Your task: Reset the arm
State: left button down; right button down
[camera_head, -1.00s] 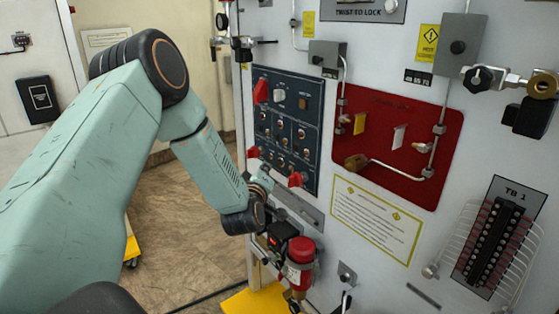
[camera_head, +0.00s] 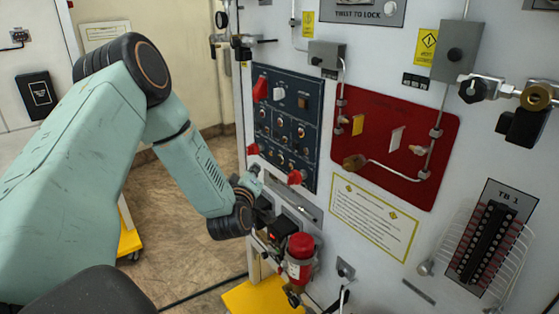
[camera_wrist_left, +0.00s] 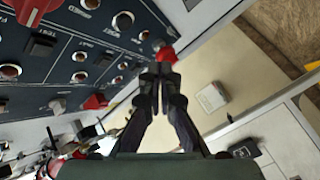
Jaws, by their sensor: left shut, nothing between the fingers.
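My left arm (camera_head: 205,175) reaches in from the left of the head view, bent at the elbow, with its wrist in front of the lower left edge of the blue control panel (camera_head: 290,105). In the left wrist view my left gripper (camera_wrist_left: 162,75) is shut and empty. Its fingertips point at a red knob (camera_wrist_left: 166,54) at the panel's edge and overlap it in the picture; I cannot tell whether they touch. In the head view the fingers are hard to make out beside the wrist. My right gripper is not in view.
A second red knob (camera_head: 297,177) sits at the panel's lower right. Below stand a red cylinder (camera_head: 300,246) and a yellow platform (camera_head: 262,299). A red recessed panel (camera_head: 390,185) and terminal block (camera_head: 488,243) are to the right. Open floor (camera_head: 175,245) lies left of the cabinet.

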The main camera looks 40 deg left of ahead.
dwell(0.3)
pick_arm(q)
jog(key=s+d+f+m+g+h, duration=0.4)
jog(key=s+d+f+m, duration=0.15)
jog(key=d+f, duration=0.35)
jog(key=s+d+f+m+g+h, duration=0.3)
jog(key=s+d+f+m+h, duration=0.1)
jog(key=s+d+f, duration=0.4)
jog(key=s+d+f+m+g, duration=0.2)
jog(key=s+d, duration=0.1)
jog(key=s, duration=0.5)
jog(key=s+d+f+m+g, duration=0.1)
jog(key=s+d+f+g, duration=0.2)
jog(key=s, duration=0.5)
jog(key=s+d+f+m+g, duration=0.2)
jog(key=s+d+f, duration=0.1)
jog(key=s, duration=0.5)
jog(key=shift+f+m+g+h+b, duration=0.15)
jog(key=shift+m+g+h+b, duration=0.15)
jog(key=shift+m+g, duration=0.1)
jog(key=shift+a, duration=0.1)
